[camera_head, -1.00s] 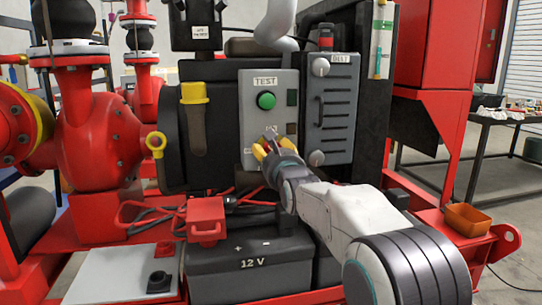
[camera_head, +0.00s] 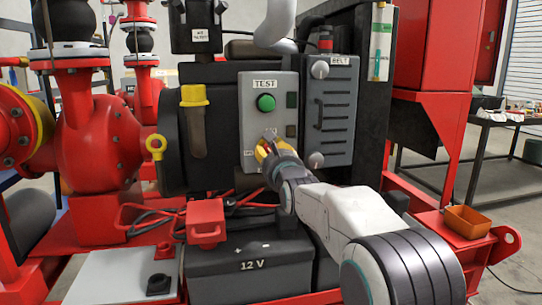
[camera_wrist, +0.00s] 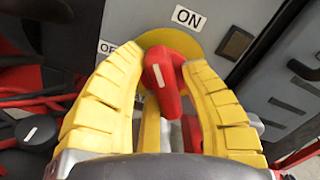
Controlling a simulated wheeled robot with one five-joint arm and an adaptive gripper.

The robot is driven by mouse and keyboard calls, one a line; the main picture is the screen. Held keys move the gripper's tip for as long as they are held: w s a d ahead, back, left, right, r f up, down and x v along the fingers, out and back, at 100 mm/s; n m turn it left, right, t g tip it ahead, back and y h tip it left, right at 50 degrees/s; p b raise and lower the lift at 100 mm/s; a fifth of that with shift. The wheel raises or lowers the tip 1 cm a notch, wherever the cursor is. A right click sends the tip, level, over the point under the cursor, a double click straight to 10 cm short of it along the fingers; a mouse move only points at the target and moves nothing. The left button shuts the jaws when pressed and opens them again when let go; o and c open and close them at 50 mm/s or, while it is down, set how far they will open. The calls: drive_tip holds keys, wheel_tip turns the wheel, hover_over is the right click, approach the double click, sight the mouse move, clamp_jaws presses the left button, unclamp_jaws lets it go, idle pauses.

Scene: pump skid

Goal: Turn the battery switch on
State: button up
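The battery switch is a red handle (camera_wrist: 163,78) with a white mark, on a yellow round plate (camera_wrist: 205,38) on the grey panel. An ON label (camera_wrist: 188,18) is above right of it and a partly hidden OFF label (camera_wrist: 106,47) is at left. The white mark points up, between the two labels. My gripper (camera_wrist: 163,68) has its yellow fingers around the handle, tips against its sides; it looks shut on it. In the head view my gripper (camera_head: 268,146) reaches the panel's lower part and hides most of the switch.
The panel (camera_head: 254,115) carries a green TEST button (camera_head: 266,103). A ribbed BELT cover (camera_head: 333,115) is close on its right. A black 12 V battery (camera_head: 250,268) with red cables stands below. An orange bin (camera_head: 467,221) is at right.

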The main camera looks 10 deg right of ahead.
drive_tip(key=shift+a, duration=0.1)
drive_tip(key=shift+c, duration=0.9)
drive_tip(key=shift+f, duration=0.15)
drive_tip(key=m+b, duration=0.1)
drive_tip(key=b, duration=0.1)
drive_tip(key=shift+m+b, duration=0.35)
drive_tip(key=shift+m, duration=0.05)
drive_tip(key=shift+r+m+b, duration=0.2)
drive_tip(key=shift+m+b, duration=0.1)
drive_tip(key=shift+m, duration=0.4)
drive_tip(key=shift+r+m+b, duration=0.15)
drive_tip(key=shift+m+b, duration=0.1)
drive_tip(key=shift+m, duration=0.45)
drive_tip(key=o, duration=1.1)
drive_tip(key=shift+w, duration=0.1)
drive_tip(key=shift+c, duration=0.2)
drive_tip(key=shift+f, duration=0.1)
